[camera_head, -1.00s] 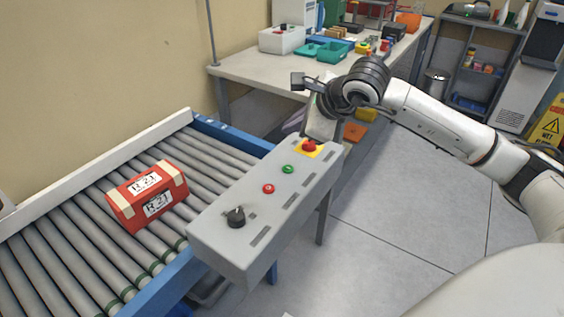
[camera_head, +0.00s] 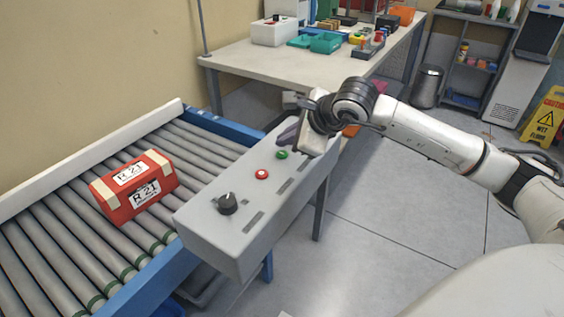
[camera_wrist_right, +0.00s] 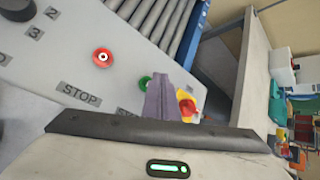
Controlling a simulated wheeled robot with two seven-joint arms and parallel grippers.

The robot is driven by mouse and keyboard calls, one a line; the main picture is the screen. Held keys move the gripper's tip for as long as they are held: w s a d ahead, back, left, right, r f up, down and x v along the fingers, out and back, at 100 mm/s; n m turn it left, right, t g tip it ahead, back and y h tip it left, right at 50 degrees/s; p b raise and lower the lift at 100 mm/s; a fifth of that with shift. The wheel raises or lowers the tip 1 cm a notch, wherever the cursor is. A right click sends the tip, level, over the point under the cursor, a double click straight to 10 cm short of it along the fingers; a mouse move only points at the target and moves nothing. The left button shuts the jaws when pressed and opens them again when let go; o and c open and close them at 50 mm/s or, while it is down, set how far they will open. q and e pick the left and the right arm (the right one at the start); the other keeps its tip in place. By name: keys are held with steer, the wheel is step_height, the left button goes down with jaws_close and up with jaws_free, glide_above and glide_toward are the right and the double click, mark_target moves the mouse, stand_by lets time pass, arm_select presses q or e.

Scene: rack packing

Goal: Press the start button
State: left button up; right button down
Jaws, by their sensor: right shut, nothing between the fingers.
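The green start button (camera_head: 281,154) is on the sloped top of the grey control box (camera_head: 215,240), just in front of my right gripper in the head view. It also shows in the right wrist view (camera_wrist_right: 145,82), partly hidden by my fingers. My right gripper (camera_head: 289,131) is shut and empty. Its fingertips (camera_wrist_right: 160,82) point at the box beside the green button; whether they touch the surface, I cannot tell. My left gripper is not in view.
A red stop button (camera_head: 261,174) and a black knob (camera_head: 227,204) are on the same box. A red emergency button (camera_wrist_right: 187,106) on yellow is right beside my fingers. A red box (camera_head: 134,189) lies on the roller conveyor (camera_head: 90,240). A workbench (camera_head: 270,66) stands behind.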

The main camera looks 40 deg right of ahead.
steer(key=shift+f, duration=0.3)
arm_select(q)
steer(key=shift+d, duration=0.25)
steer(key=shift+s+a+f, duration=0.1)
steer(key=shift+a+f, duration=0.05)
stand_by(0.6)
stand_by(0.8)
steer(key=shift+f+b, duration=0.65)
steer(key=shift+b, duration=0.05)
arm_select(e)
steer(key=shift+f, duration=0.4)
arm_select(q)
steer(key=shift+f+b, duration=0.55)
arm_select(e)
steer(key=shift+f, duration=0.4)
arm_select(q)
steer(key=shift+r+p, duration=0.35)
arm_select(e)
steer(key=shift+r, duration=0.8)
